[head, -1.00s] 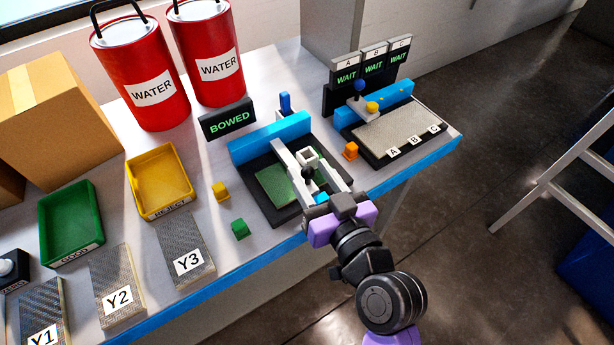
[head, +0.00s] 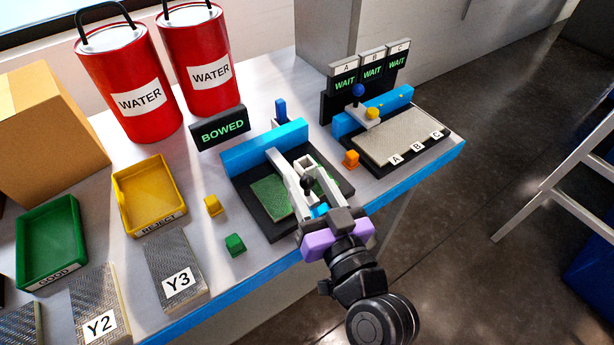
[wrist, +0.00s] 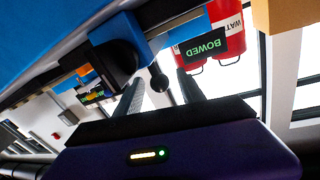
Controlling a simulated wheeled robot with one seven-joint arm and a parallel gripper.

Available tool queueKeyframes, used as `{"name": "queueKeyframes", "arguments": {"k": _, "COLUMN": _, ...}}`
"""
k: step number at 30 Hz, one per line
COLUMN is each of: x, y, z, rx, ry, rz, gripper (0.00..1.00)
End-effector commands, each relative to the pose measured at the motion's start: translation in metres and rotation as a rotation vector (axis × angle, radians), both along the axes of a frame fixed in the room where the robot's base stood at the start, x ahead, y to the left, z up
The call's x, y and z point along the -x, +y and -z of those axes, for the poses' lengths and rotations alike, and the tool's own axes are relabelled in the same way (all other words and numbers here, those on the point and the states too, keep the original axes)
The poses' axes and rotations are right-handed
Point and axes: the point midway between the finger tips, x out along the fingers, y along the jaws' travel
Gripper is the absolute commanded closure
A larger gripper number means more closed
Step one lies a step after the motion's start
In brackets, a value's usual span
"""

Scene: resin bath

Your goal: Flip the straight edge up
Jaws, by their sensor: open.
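The fixture (head: 259,221) has a black base, a blue bar (head: 264,147) along its back and a green plate (head: 270,196) lying in it. A black ball knob (head: 307,183) stands over the plate beside a small white square piece (head: 303,167); I cannot clearly tell which part is the straight edge. My gripper (head: 294,162) is open above the plate, its two pale fingers on either side of the knob. In the wrist view the black ball (wrist: 160,82) shows between the fingers, apparently ungripped. My fingers hide part of the plate.
A sign (head: 222,129) reads BOWED. A second station (head: 405,135) with WAIT signs stands to the right. A yellow REJECT tray (head: 148,195) and a green GOOD tray (head: 48,240) are left.

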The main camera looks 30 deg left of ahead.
Motion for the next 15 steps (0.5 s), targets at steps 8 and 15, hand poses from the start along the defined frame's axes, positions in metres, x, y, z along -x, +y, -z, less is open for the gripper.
{"name": "queueKeyframes", "arguments": {"k": 8, "x": -0.0048, "y": 0.0072, "z": 0.0002, "rx": -0.001, "ry": 0.001, "rz": 0.0, "gripper": 0.54}}
{"name": "queueKeyframes", "arguments": {"k": 15, "x": -0.0047, "y": 0.007, "z": 0.0003, "rx": 0.0, "ry": 0.0, "rz": 0.0, "gripper": 0.77}}
